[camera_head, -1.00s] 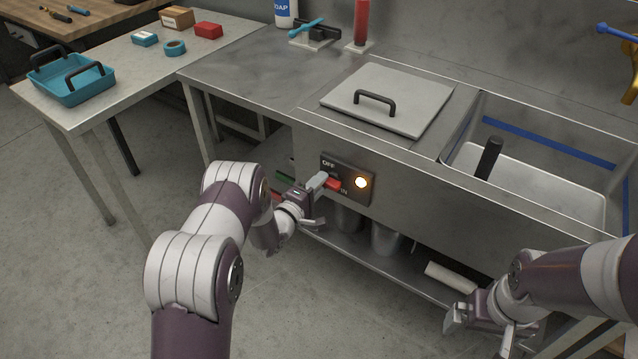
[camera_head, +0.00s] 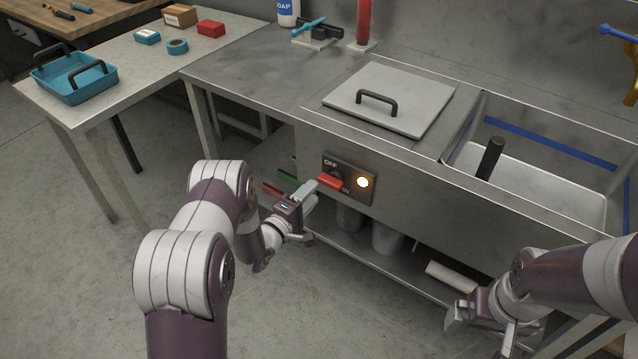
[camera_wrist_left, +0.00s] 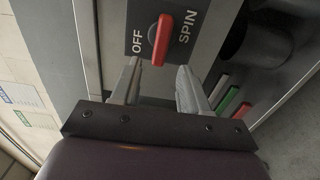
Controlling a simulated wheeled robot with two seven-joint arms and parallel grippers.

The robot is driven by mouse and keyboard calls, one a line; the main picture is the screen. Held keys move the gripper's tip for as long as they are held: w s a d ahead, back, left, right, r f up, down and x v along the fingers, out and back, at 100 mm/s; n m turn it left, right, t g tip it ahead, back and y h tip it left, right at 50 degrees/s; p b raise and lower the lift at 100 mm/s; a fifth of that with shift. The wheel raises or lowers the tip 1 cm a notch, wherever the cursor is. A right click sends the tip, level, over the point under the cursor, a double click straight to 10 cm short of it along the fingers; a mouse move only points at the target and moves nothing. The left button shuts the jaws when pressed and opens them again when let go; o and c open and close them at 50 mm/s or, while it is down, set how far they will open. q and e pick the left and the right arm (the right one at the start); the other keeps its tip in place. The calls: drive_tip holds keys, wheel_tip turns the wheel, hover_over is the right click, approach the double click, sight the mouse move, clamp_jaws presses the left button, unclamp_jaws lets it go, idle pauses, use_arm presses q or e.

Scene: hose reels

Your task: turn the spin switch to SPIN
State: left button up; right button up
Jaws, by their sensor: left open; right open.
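The red spin switch (camera_head: 330,181) sits on a dark panel (camera_head: 350,190) on the sink unit's front. In the left wrist view the switch (camera_wrist_left: 161,40) is an upright red bar between the labels OFF, at left, and SPIN, at right. It leans slightly and its bar points clearly at neither word. My left gripper (camera_head: 313,191) is open just in front of the panel. In the wrist view its fingers (camera_wrist_left: 160,84) are apart, below and to either side of the switch, gripping nothing. My right gripper (camera_head: 480,330) is open and empty at lower right.
A round lamp (camera_head: 363,182) glows beside the switch. A lidded section (camera_head: 410,95) and an open basin (camera_head: 540,165) are above. Green and red handles (camera_wrist_left: 228,101) are near the left gripper. Metal containers (camera_head: 386,238) stand on the shelf below.

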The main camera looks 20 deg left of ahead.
use_arm(q)
drive_tip(key=v, duration=0.7)
drive_tip(key=shift+s, duration=0.25)
drive_tip(key=shift+a, duration=0.1)
